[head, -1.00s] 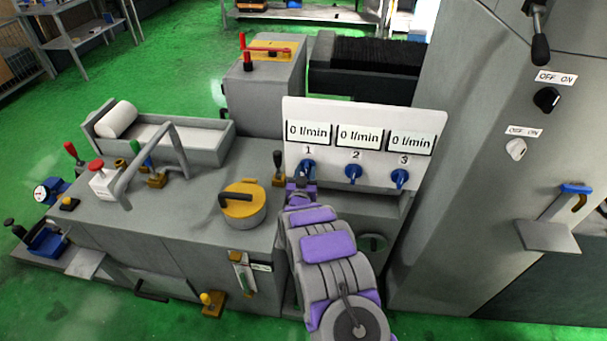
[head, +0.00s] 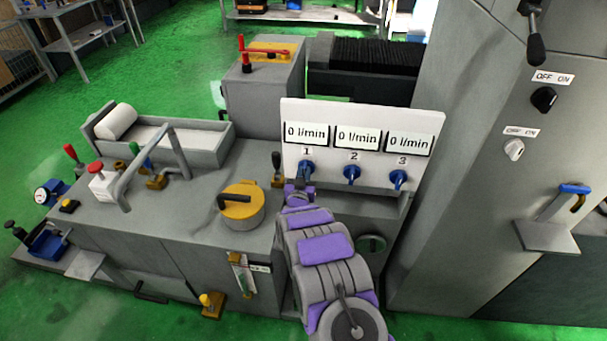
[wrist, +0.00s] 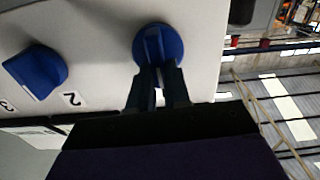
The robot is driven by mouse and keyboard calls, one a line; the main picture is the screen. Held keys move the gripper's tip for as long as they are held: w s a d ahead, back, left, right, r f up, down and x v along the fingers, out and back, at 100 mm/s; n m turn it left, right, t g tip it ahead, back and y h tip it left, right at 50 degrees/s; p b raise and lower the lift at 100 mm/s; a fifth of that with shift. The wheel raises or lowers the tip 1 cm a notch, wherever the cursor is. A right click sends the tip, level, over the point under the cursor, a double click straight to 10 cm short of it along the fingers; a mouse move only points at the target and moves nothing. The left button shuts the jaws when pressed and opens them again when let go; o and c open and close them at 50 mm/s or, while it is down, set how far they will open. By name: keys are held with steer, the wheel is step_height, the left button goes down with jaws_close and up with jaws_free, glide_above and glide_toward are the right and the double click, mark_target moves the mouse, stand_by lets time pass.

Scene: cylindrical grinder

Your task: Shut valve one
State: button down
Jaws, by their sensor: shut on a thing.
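Valve one (head: 307,167) is a blue knob under the number 1 on the white panel (head: 365,116); its display reads 0 l/min. My gripper (head: 301,187) is at the lower side of this knob. In the wrist view, which shows the panel upside down, the dark fingers of my gripper (wrist: 157,80) are closed on the raised handle of valve one (wrist: 157,43). The handle runs in line with the fingers. Part of the handle is hidden between them.
Valve two (head: 352,173) and valve three (head: 398,178) sit to the right on the same panel, also under 0 l/min displays. A yellow-topped round pot (head: 242,205) and a dark-knobbed lever (head: 277,165) stand left of my arm. The grey machine column (head: 450,190) rises to the right.

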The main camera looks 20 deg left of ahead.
steer(key=shift+r+m, duration=0.15)
steer(key=shift+m, duration=0.15)
steer(key=c, duration=1.3)
jaws_free()
steer(key=shift+s, duration=0.1)
steer(key=shift+o, duration=1.1)
steer(key=p+v, duration=0.3)
steer(key=v, duration=1.4)
steer(key=shift+d, duration=0.1)
